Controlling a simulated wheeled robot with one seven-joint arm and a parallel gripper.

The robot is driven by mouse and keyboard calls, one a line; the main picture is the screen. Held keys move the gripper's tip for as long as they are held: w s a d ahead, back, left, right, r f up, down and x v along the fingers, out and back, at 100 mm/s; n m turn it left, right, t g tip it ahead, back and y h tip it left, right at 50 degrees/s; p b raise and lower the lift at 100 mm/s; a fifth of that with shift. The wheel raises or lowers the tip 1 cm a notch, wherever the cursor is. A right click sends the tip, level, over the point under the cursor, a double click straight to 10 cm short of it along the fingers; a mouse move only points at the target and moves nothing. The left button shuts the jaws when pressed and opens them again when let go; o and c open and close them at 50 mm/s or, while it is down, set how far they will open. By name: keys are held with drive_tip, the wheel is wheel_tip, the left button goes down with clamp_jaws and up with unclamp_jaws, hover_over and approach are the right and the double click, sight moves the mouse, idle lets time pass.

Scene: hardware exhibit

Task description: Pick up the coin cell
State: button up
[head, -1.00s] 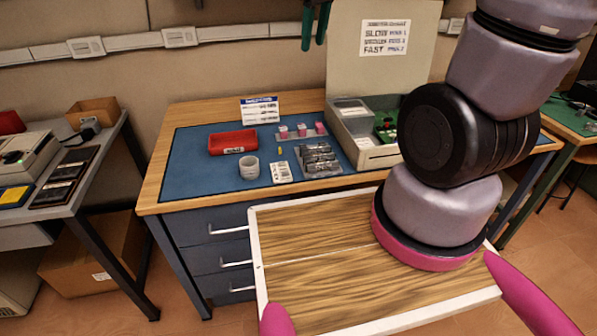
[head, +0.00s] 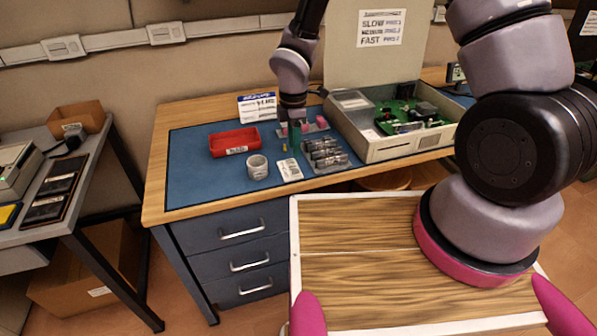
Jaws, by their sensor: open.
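I cannot make out the coin cell for certain; it is too small to tell or hidden behind my gripper. My gripper (head: 296,131) is open and points down, low over the back middle of the blue mat (head: 205,181). It hides most of a small pale tray with pink blocks; one pink block (head: 321,122) shows to its right. A small yellow-green item (head: 285,147) lies just in front of the fingers. I see nothing held between the fingers, though they are small and dark here.
A red bin (head: 234,142), a grey cup (head: 258,168), a white card (head: 290,170) and a tray of dark cylinders (head: 326,156) share the mat. An open instrument case (head: 390,149) with a raised lid stands at right. The mat's left front is clear.

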sight(296, 172)
drive_tip(key=f, duration=0.7)
drive_tip(key=shift+s+d+f, duration=0.15)
drive_tip(key=shift+d+f, duration=0.1)
drive_tip(key=shift+f, duration=0.1)
drive_tip(key=shift+c, duration=0.3)
clamp_jaws()
